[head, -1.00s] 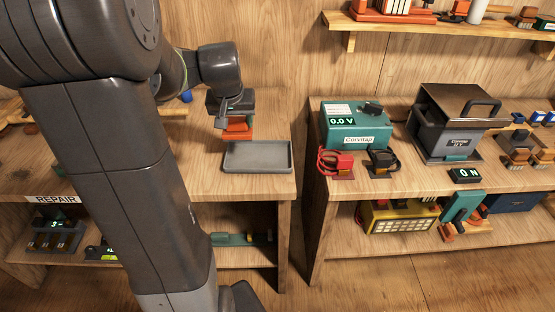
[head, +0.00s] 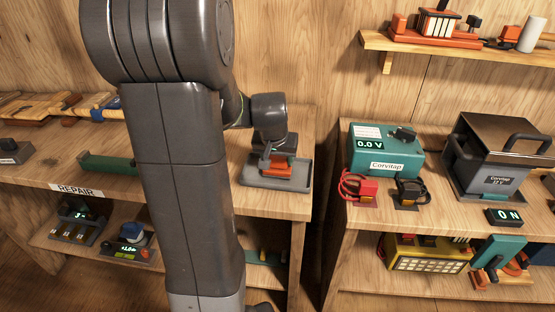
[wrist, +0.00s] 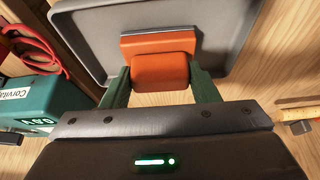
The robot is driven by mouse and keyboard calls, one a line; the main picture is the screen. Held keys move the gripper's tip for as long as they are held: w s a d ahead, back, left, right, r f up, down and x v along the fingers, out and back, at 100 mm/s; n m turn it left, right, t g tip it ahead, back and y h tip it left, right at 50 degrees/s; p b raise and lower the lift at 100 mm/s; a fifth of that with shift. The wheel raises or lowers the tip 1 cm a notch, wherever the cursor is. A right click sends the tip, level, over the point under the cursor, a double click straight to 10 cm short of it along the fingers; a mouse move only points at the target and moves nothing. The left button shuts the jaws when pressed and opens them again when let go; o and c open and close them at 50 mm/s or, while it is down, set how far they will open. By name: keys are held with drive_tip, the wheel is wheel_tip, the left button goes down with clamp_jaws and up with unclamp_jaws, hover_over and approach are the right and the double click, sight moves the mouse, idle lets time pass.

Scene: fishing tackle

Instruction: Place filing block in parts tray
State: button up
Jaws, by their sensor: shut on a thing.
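The filing block, orange with a thin grey edge, shows in the head view (head: 280,170) and in the wrist view (wrist: 160,69). My gripper (head: 277,158) is shut on it; in the wrist view its green fingers (wrist: 160,84) grip it from both sides. The parts tray, shallow and grey, stands on the repair bench in the head view (head: 272,185), and its raised rim shows in the wrist view (wrist: 232,40). The block is over the tray. I cannot tell whether it touches the tray floor.
A teal Corvitap meter (head: 385,150) with red clips (head: 358,188) and black clips (head: 410,190) stands on the right bench, across a gap. A dark handled case (head: 490,160) is beside it. A green tool (head: 108,164) lies left on the repair bench.

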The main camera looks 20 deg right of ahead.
drive_tip(key=shift+f, duration=0.25)
drive_tip(key=shift+f, duration=0.15)
drive_tip(key=o, duration=1.1)
drive_tip(key=shift+r, duration=0.4)
drive_tip(key=v, duration=1.1)
drive_tip(key=shift+s+a+r+p, duration=0.2)
drive_tip(key=shift+s+r+p, duration=0.1)
drive_tip(key=shift+p, duration=0.15)
drive_tip(key=shift+w, duration=0.1)
